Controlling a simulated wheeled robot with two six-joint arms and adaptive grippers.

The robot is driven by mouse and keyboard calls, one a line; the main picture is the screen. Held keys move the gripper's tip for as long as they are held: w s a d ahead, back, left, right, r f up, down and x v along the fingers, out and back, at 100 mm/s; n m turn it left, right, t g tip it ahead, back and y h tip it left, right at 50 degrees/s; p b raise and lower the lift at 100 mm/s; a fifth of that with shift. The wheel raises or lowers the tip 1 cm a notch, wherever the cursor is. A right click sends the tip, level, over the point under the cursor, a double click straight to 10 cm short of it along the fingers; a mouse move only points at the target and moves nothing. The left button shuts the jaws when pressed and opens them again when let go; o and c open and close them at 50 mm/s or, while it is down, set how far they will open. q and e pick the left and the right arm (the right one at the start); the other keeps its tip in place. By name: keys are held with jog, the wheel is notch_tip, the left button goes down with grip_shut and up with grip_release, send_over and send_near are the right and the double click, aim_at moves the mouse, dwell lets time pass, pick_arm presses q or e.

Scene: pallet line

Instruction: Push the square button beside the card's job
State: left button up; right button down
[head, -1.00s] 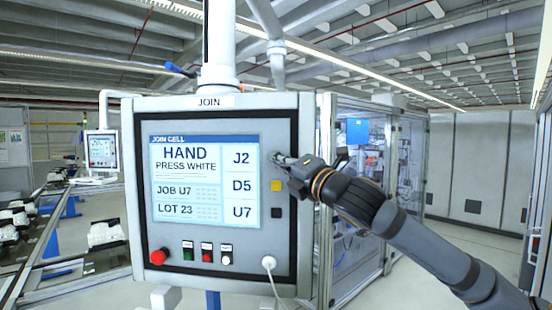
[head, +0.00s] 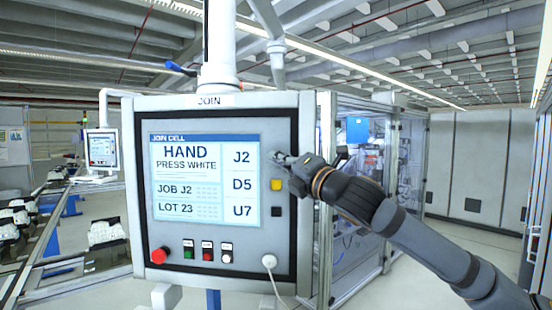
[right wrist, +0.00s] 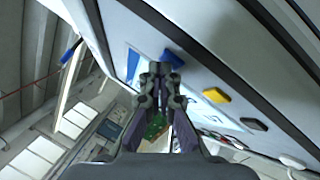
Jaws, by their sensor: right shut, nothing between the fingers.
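The panel's screen card (head: 203,180) reads "HAND", "PRESS WHITE", "JOB J2" and "LOT 23". Its right column lists J2, D5 and U7 from top to bottom. Beside D5 is a yellow square button (head: 277,185), and beside U7 a black one (head: 276,211). The top button, beside J2, is mostly hidden by my gripper in the head view; the right wrist view shows it as blue (right wrist: 173,59). My right gripper (head: 280,157) is shut and empty, its fingertips right at the blue button. I cannot tell whether they touch it. My left gripper is not in view.
Below the screen are a red round button (head: 159,256) and small green, red and white buttons (head: 206,255). A white plug with a cable (head: 269,262) sits at the lower right. A glazed cell (head: 362,200) stands behind the panel. Open floor lies to the right.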

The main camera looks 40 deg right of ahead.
jog(key=shift+s+a, duration=0.4)
jog(key=shift+s, duration=0.1)
jog(key=s+a, duration=0.1)
jog(key=s, duration=0.1)
jog(key=s+a+b, duration=0.1)
jog(key=a, duration=0.1)
jog(key=shift+s+a, duration=0.2)
jog(key=shift+s, duration=0.15)
jog(key=shift+f, duration=0.1)
dwell(0.7)
